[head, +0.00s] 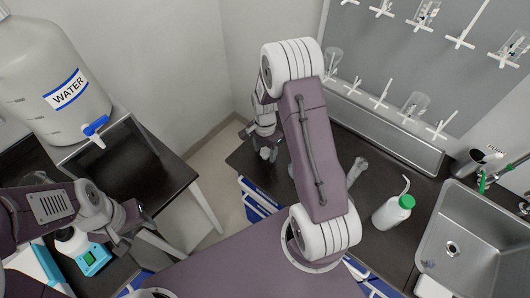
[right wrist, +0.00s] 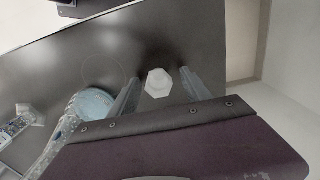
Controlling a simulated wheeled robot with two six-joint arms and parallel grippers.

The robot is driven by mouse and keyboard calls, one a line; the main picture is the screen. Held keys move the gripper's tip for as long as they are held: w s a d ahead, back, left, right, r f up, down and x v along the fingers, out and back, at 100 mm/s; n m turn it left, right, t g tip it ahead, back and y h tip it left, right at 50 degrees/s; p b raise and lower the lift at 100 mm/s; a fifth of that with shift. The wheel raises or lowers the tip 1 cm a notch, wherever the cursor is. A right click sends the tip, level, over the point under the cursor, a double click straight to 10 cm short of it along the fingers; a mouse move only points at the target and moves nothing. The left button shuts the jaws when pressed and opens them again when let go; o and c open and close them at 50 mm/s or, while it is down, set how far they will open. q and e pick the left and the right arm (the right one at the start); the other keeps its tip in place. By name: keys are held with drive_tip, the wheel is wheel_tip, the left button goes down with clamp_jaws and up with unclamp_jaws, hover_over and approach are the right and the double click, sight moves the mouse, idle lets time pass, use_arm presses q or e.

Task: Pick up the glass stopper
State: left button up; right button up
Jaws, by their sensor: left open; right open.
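A pale hexagonal piece, which looks like the glass stopper (right wrist: 158,84), stands on the dark bench top in the right wrist view. It lies between the two fingers of my right gripper (right wrist: 160,82), which is open, with a gap visible on both sides. In the head view my right gripper (head: 263,130) is over the left end of the dark bench, partly hidden by its own arm. A small pale thing (head: 265,153) just below it may be the same stopper. My left gripper (head: 128,222) is open at the lower left, near a device with a teal front (head: 92,258).
A bluish glass vessel (right wrist: 92,104) lies left of the stopper in the right wrist view. A green-capped wash bottle (head: 393,210) and metal sink (head: 470,245) are at the right. A water carboy (head: 50,85) stands at the left. A drying rack (head: 400,75) is behind.

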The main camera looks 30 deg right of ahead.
drive_tip(key=shift+s+r, duration=0.15)
drive_tip(key=shift+s, duration=0.05)
clamp_jaws()
use_arm(q)
drive_tip(key=shift+s, duration=0.15)
use_arm(e)
drive_tip(key=shift+w, duration=0.1)
